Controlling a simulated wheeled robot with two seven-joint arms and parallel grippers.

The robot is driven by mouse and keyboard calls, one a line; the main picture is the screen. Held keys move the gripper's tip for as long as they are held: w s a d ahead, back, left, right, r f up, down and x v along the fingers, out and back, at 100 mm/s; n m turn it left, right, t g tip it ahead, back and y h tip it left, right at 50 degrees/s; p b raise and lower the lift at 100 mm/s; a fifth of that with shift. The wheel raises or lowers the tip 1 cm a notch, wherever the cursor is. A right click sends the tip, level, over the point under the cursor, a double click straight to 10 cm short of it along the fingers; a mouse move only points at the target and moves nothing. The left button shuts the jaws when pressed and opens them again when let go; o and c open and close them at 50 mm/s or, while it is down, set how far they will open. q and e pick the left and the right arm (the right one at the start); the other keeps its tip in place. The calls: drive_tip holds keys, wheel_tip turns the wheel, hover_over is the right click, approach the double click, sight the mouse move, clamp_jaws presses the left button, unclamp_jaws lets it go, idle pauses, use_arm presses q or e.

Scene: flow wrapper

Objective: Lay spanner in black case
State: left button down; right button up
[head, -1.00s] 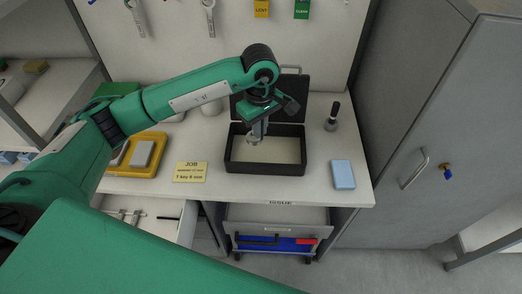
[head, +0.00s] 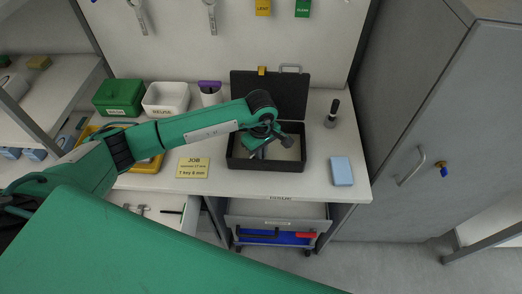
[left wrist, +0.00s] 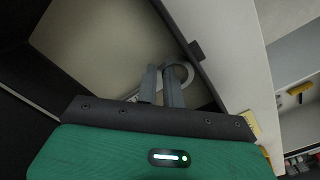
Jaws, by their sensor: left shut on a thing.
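The black case (head: 265,165) stands on the bench with its lid (head: 270,92) raised at the back and a pale floor inside. My left gripper (head: 258,152) is down inside the case. In the left wrist view my two fingers (left wrist: 161,86) are shut on the spanner (left wrist: 187,72), whose round grey end shows beside the fingertips. The pale case floor (left wrist: 95,40) lies close behind it, with a dark case wall (left wrist: 185,35) to the right. I cannot tell whether the spanner touches the floor. My right gripper is not in view.
A job card (head: 193,168) lies left of the case. A blue block (head: 342,171) and a dark-handled tool (head: 332,113) are to its right. A green box (head: 118,97), a white bin (head: 165,98) and a purple-topped cup (head: 210,93) stand behind my arm. An open drawer (head: 150,200) lies below.

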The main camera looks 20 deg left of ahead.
use_arm(q)
drive_tip(key=shift+f, duration=0.1)
drive_tip(key=shift+f+b, duration=0.1)
drive_tip(key=shift+b, duration=0.2)
drive_tip(key=c, duration=1.5)
unclamp_jaws()
drive_tip(key=shift+c, duration=0.2)
drive_tip(key=shift+r+p, duration=0.3)
drive_tip(key=shift+p, duration=0.05)
wheel_tip(320, 180, up, 12)
drive_tip(key=b, duration=0.3)
